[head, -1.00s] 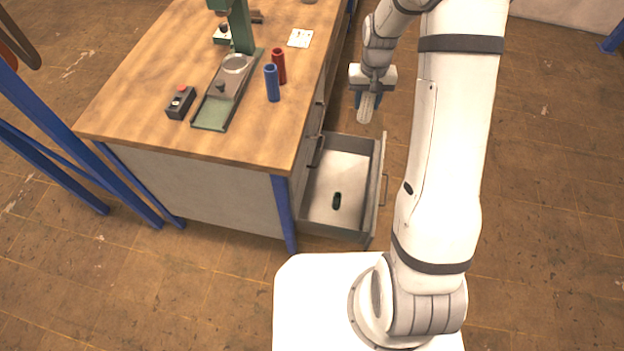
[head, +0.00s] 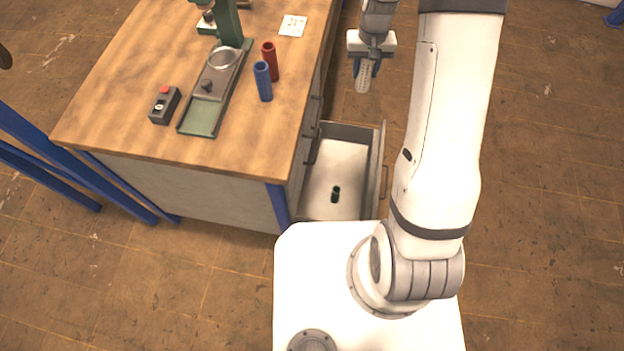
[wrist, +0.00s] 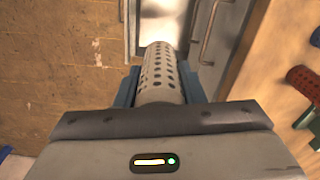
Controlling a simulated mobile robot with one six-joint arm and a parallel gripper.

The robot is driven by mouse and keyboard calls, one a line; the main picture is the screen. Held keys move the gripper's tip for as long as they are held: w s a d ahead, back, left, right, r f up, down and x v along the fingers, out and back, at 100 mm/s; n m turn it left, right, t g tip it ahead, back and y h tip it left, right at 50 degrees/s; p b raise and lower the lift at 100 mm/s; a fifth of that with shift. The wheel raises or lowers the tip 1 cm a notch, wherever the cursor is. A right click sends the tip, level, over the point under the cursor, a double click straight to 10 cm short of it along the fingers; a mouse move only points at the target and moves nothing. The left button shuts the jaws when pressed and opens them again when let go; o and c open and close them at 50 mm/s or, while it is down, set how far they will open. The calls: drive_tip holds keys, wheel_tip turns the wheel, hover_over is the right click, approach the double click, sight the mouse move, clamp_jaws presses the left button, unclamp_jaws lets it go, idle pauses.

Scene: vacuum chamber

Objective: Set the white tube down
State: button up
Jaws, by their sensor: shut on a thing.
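The white tube (head: 363,78) has rows of small holes and hangs tilted from my gripper (head: 367,68), which is shut on it. In the wrist view the white tube (wrist: 160,72) lies between the blue fingers of my gripper (wrist: 160,85) and points away from the camera. My gripper is in the air to the right of the workbench (head: 235,135), above and beyond the open drawer (head: 340,165). The tube touches nothing but the fingers.
A blue tube (head: 263,82) and a red tube (head: 270,62) stand upright on the workbench beside a green press (head: 228,28). A control box (head: 164,106) and a white card (head: 293,26) lie there too. A small dark green object (head: 335,194) is in the drawer.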

drive_tip(key=w+f+n+b, duration=0.2)
drive_tip(key=f+n+b, duration=0.5)
drive_tip(key=f+b, duration=0.6)
drive_tip(key=w+f+n+b, duration=0.3)
drive_tip(key=f+n+b, duration=0.5)
drive_tip(key=f, duration=0.8)
drive_tip(key=n+b, duration=1.3)
drive_tip(key=b, duration=0.9)
approach(339, 169)
wheel_tip(339, 169, down, 2)
drive_tip(key=b, duration=0.3)
drive_tip(key=shift+d+f+b, duration=0.1)
drive_tip(key=shift+f+b, duration=0.15)
drive_tip(key=shift+b, duration=0.05)
drive_tip(key=shift+f, duration=0.15)
drive_tip(key=o, duration=1)
